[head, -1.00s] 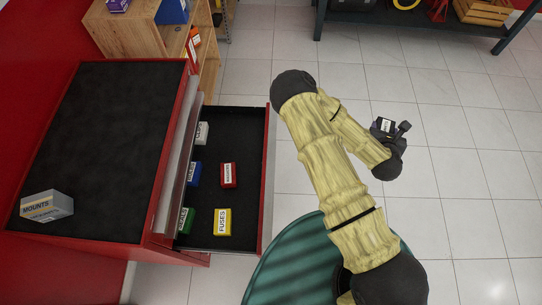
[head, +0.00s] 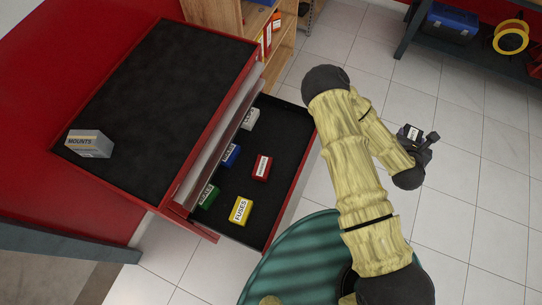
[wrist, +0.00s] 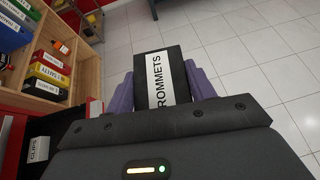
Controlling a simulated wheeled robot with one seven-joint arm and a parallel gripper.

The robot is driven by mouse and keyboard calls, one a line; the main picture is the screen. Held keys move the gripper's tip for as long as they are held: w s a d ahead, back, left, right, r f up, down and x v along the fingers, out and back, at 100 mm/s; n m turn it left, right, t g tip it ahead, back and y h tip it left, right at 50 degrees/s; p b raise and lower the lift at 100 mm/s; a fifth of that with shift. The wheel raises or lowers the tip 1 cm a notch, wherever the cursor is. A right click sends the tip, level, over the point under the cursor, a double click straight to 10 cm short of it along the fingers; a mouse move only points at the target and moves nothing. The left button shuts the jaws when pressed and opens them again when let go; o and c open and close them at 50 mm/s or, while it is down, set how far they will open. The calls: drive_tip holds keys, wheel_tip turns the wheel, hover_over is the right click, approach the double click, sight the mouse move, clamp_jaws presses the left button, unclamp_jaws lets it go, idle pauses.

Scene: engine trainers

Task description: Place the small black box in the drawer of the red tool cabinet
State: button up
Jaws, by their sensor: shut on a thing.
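The small black box (wrist: 159,78), with a white label reading "ROMMETS" in view, is held between the purple fingers of my gripper (wrist: 163,88) in the wrist view. In the head view my gripper (head: 424,141) is over the floor, right of the cabinet, and the black box (head: 412,132) shows its white label there. The red tool cabinet (head: 154,99) stands at the left with its drawer (head: 281,185) pulled open. The drawer holds a red box (head: 262,167), a yellow box (head: 240,210), and blue, green and white boxes. My gripper is outside the drawer.
A grey MOUNTS box (head: 90,143) sits on the cabinet top. A wooden shelf (head: 222,14) stands behind the cabinet. A dark bench (head: 405,40) with a blue case (head: 450,22) is at the upper right. The drawer's right front part has bare floor.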

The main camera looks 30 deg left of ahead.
drive_tip(key=shift+s, duration=0.2)
drive_tip(key=shift+a, duration=0.3)
drive_tip(key=a+f+n+y+b, duration=0.1)
drive_tip(key=a+f+b, duration=0.3)
drive_tip(key=a, duration=0.5)
drive_tip(key=w+a+f+n+y+b, duration=0.1)
drive_tip(key=a+f+b, duration=0.4)
drive_tip(key=a, duration=0.5)
drive_tip(key=w+a+f+y+b, duration=0.1)
drive_tip(key=a+f+b, duration=0.3)
drive_tip(key=a, duration=0.6)
drive_tip(key=shift+w+f+n+b, duration=0.1)
drive_tip(key=shift+f+n+b, duration=0.3)
drive_tip(key=shift+b, duration=0.45)
drive_tip(key=s+a+f+b, duration=0.1)
drive_tip(key=s+a, duration=0.1)
drive_tip(key=a, duration=0.3)
drive_tip(key=s+a+f+n+y+b, duration=0.1)
drive_tip(key=s+a+b, duration=0.1)
drive_tip(key=a, duration=0.4)
drive_tip(key=shift+s+f+g, duration=0.3)
drive_tip(key=shift+f, duration=0.1)
